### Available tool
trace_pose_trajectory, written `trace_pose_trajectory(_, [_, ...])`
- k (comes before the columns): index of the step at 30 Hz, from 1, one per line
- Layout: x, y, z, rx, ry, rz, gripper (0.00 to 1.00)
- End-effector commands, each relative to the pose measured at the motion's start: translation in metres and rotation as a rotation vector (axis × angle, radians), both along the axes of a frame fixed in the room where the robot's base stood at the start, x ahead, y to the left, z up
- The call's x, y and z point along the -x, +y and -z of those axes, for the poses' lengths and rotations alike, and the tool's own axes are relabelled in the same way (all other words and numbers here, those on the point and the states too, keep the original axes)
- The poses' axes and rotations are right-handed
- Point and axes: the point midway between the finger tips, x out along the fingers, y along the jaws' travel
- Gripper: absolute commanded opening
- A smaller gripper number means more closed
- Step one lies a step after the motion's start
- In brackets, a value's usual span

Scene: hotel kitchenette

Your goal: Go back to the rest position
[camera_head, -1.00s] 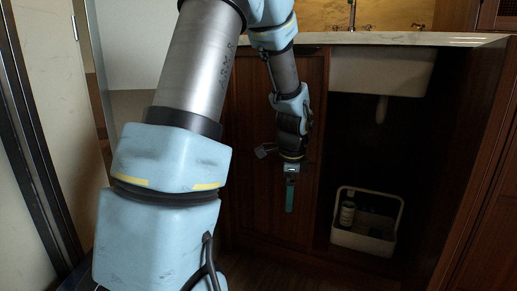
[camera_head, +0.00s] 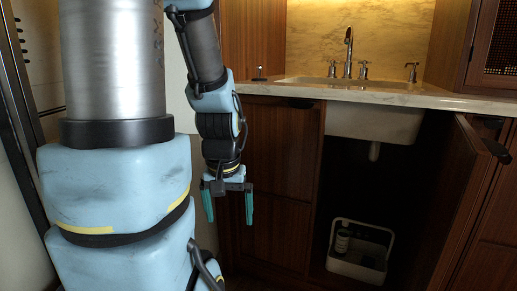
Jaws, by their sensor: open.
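My gripper (camera_head: 229,207) hangs with its fingers pointing down, in front of the wooden cabinet front left of the open sink cabinet. Its two teal fingers are spread apart with nothing between them. My arm fills the left side of the view and hides what is behind it.
The marble counter (camera_head: 385,94) with its faucet (camera_head: 348,55) is above the gripper's level. An open cabinet door (camera_head: 465,205) stands at right. A white caddy (camera_head: 357,271) holding a bottle (camera_head: 342,241) sits low inside the dark sink cabinet, below the basin (camera_head: 375,122).

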Motion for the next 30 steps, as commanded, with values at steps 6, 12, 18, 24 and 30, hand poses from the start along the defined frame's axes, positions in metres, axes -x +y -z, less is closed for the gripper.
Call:
trace_pose_trajectory(6, [0.0,0.0,-0.086,0.0,0.0,0.002,1.0])
trace_pose_trajectory(12, [0.0,0.0,-0.147,0.0,0.0,0.002,1.0])
trace_pose_trajectory(18, [0.0,0.0,-0.207,0.0,0.0,0.002,1.0])
trace_pose_trajectory(24, [0.0,0.0,-0.251,0.0,0.0,0.002,1.0])
trace_pose_trajectory(30, [0.0,0.0,-0.266,0.0,0.0,0.002,1.0])
